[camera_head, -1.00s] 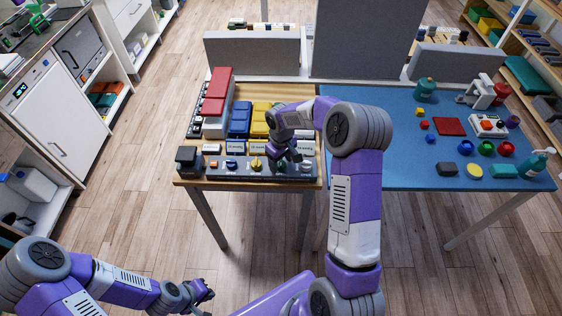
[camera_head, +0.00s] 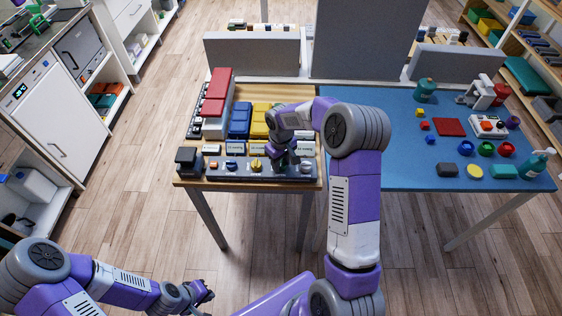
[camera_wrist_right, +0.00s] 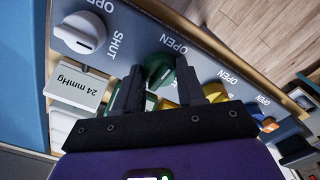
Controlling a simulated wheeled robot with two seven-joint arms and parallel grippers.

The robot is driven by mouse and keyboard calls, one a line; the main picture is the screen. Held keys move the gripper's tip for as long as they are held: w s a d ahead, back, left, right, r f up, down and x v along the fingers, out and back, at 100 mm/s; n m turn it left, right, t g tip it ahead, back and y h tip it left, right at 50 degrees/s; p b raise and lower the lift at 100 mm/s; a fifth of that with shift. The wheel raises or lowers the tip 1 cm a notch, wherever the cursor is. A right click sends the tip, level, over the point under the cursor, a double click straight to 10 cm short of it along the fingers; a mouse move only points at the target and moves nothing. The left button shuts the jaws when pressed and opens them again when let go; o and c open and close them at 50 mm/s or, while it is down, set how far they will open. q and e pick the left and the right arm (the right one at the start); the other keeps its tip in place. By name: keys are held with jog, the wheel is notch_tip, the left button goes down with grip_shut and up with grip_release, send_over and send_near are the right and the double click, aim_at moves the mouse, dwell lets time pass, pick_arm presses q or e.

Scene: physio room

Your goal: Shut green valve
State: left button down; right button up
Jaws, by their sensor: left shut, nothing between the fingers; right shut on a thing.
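The valve panel (camera_head: 215,168) is a grey strip along the front edge of the wooden table. My right gripper (camera_wrist_right: 161,82) is shut on the green valve (camera_wrist_right: 160,69), with one finger on each side of its knob. In the head view the gripper (camera_head: 283,165) points down at the panel and mostly hides the green valve. The word OPEN is printed beside the green knob; the knob's exact angle is hard to tell. My left gripper (camera_head: 206,292) is shut and empty, low over the floor, away from the table.
A white valve (camera_wrist_right: 80,32) is on one side of the green one. A yellow valve (camera_head: 256,165) and a blue valve (camera_head: 231,165) are on the other. Label blocks and bins stand behind the panel. A blue table (camera_head: 400,170) with small objects adjoins at right.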

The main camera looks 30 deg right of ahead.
jog(key=m, duration=0.8)
jog(key=shift+m, duration=0.3)
jog(key=m+p, duration=0.1)
jog(key=m, duration=0.2)
jog(key=shift+m+p, duration=0.85)
jog(key=shift+m, duration=1.85)
jog(key=o, duration=1.1)
jog(key=shift+c, duration=0.2)
